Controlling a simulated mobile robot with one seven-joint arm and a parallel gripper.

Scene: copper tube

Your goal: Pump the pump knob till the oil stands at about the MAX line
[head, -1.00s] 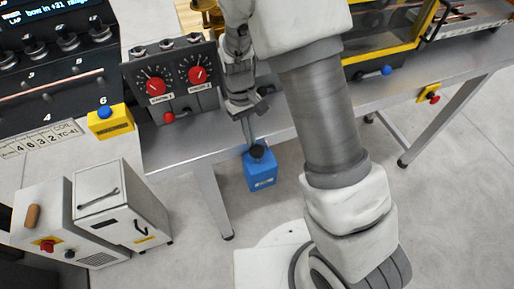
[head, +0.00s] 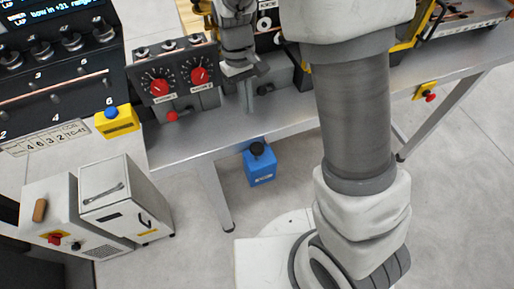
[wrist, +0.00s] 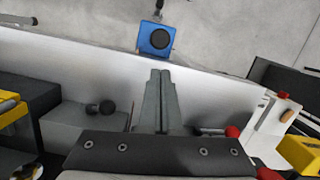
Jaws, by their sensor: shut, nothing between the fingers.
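A blue box (head: 260,170) with a round black knob (head: 257,148) on top stands below the table's front edge. In the wrist view the blue box (wrist: 145,36) and its knob (wrist: 159,39) lie beyond the fingertips. My gripper (head: 249,109) is over the front part of the table, above and behind the box in the head view, apart from the knob. In the wrist view its fingers (wrist: 160,72) are together and empty. I cannot make out an oil level or a MAX line in either view.
The grey table (head: 300,118) carries a control panel with red dials (head: 160,87) left of my gripper. A small dark knob on a grey block (wrist: 107,107) is near the fingers. A yellow box with a blue button (head: 117,121) stands left. Floor around the blue box is clear.

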